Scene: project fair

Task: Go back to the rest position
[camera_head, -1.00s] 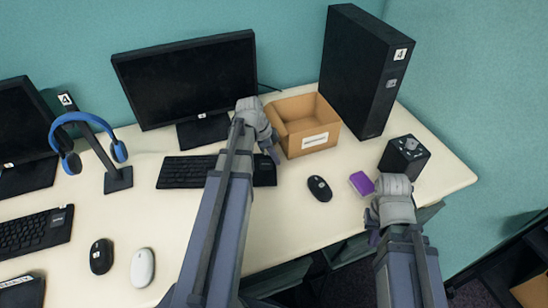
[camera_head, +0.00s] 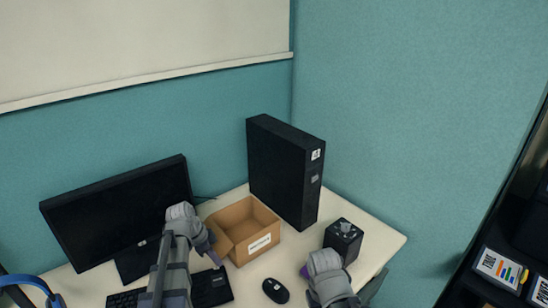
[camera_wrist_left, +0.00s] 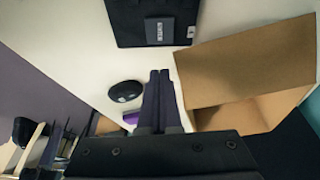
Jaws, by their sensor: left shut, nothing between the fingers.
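My left gripper (camera_head: 213,252) is in front of the monitor, at the left side of the open cardboard box (camera_head: 261,247). In the left wrist view its two fingers (camera_wrist_left: 160,95) are together with nothing between them, and the box (camera_wrist_left: 245,70) is just to their right. My right arm comes in at the bottom, and its wrist covers part of a small purple object (camera_head: 304,272). The fingertips of my right gripper cannot be made out.
A black monitor (camera_head: 118,212) and keyboard (camera_head: 211,288) are at left. A tall black computer case (camera_head: 284,172) stands behind the box. A black cube-shaped item (camera_head: 343,240) and a mouse (camera_head: 275,291) are on the desk. Dark shelving (camera_head: 500,245) is at far right.

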